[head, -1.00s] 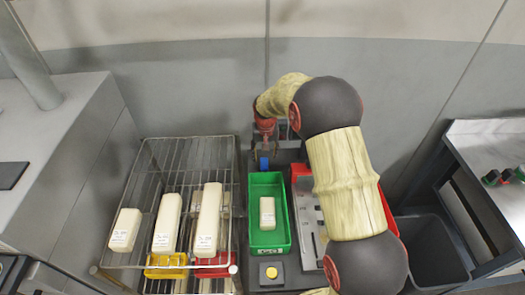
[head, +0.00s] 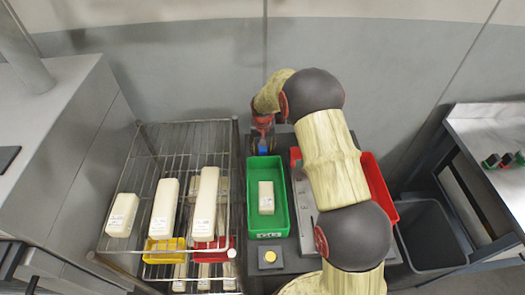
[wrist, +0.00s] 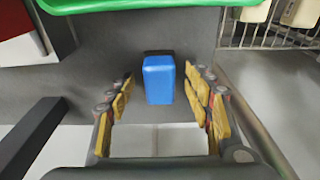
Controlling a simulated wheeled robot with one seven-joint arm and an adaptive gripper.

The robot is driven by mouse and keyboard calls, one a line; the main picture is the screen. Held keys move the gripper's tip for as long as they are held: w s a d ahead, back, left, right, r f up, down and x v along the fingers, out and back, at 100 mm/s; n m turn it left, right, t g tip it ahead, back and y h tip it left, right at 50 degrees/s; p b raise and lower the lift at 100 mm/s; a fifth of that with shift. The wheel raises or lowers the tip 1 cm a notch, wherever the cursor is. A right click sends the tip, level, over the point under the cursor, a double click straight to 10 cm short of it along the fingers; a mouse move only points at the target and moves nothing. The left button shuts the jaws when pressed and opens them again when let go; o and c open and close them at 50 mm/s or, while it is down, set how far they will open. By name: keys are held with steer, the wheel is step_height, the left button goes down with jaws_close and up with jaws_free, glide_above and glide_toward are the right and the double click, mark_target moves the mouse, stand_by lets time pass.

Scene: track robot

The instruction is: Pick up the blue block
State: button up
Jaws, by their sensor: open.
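The blue block (wrist: 159,80) stands on a dark grey surface in the wrist view, centred between my open fingers. My gripper (wrist: 163,95) has yellow-padded fingers, one on each side of the block, with a visible gap on both sides. In the head view my gripper (head: 263,145) is just behind the green bin. Only a small part of the blue block (head: 262,150) shows there, mostly hidden by the gripper.
A green bin (head: 253,200) holding a pale block (head: 266,198) is right in front of the gripper. A wire rack (head: 150,150) with pale blocks stands to the left. A red bin (head: 380,190) is at the right, partly behind my arm.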

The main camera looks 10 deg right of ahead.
steer(key=shift+c, duration=1.1)
steer(key=c, duration=1.1)
steer(key=shift+o, duration=0.2)
steer(key=shift+r, duration=0.15)
steer(key=shift+r, duration=0.65)
steer(key=s+a+r+p, duration=0.2)
steer(key=s+r+p, duration=0.1)
steer(key=s+r, duration=0.8)
steer(key=shift+s+a+r, duration=0.2)
steer(key=shift+s+a, duration=0.15)
steer(key=shift+s, duration=1.05)
